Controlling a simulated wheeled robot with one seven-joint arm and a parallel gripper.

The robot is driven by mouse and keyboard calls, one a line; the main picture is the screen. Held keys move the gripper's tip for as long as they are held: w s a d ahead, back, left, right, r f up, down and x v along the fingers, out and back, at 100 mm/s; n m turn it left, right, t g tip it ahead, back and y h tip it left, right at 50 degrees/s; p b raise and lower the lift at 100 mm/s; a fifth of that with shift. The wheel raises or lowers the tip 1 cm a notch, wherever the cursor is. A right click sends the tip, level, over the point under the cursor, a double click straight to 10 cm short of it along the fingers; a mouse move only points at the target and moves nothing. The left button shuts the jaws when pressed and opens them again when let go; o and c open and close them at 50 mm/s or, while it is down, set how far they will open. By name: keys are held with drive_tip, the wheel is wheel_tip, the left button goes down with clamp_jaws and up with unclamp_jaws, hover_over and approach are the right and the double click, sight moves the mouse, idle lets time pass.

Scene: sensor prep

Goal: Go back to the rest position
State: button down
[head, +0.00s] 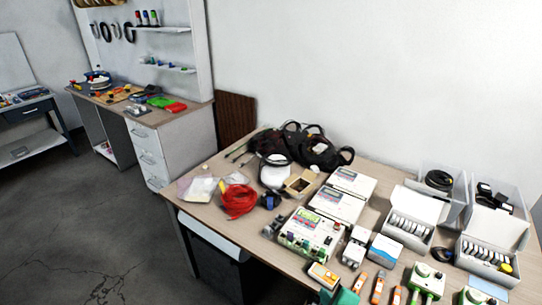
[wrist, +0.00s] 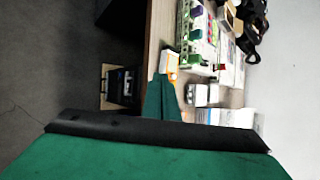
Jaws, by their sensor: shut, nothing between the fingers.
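My gripper (wrist: 163,80) shows in the wrist view as a green wedge beyond a wide dark band and a green body. Its fingers are together, and I see nothing held. In the head view a green part of my gripper (head: 340,297) shows at the bottom edge, in front of the table's near edge. The wooden table (head: 375,170) fills the right half of the head view. In the wrist view the table appears turned sideways, with its edge running beside the fingertips. The rest of my arm is out of view.
A green-and-white terminal device (head: 308,232), a red cable coil (head: 238,201), white boxes (head: 405,217) and handheld orange-and-white meters (head: 324,274) crowd the table. A black bag (head: 315,152) lies at the back. A workbench (head: 150,117) stands behind left. Grey floor (head: 80,225) is open at left.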

drive_tip(key=s+a+f+n+t+h, duration=0.1)
drive_tip(key=s+a+f+n, duration=0.3)
drive_tip(key=s+n, duration=0.3)
drive_tip(key=s+a+f+n+t+h, duration=0.15)
drive_tip(key=s+a+f+n, duration=0.25)
drive_tip(key=s, duration=0.5)
drive_tip(key=s+a+r+n+t, duration=0.1)
drive_tip(key=s+a+r+n, duration=0.1)
drive_tip(key=s+r+n, duration=0.1)
drive_tip(key=s+a+r+n+t+y, duration=0.1)
drive_tip(key=s+a+r+n, duration=0.2)
drive_tip(key=s+n, duration=0.2)
drive_tip(key=s+a+r+n+t+y, duration=0.1)
drive_tip(key=s+a+r+n, duration=0.1)
drive_tip(key=s, duration=0.7)
drive_tip(key=r+n, duration=0.1)
drive_tip(key=n, duration=0.1)
drive_tip(key=shift+a+r+n, duration=0.3)
drive_tip(key=shift+a+n, duration=0.1)
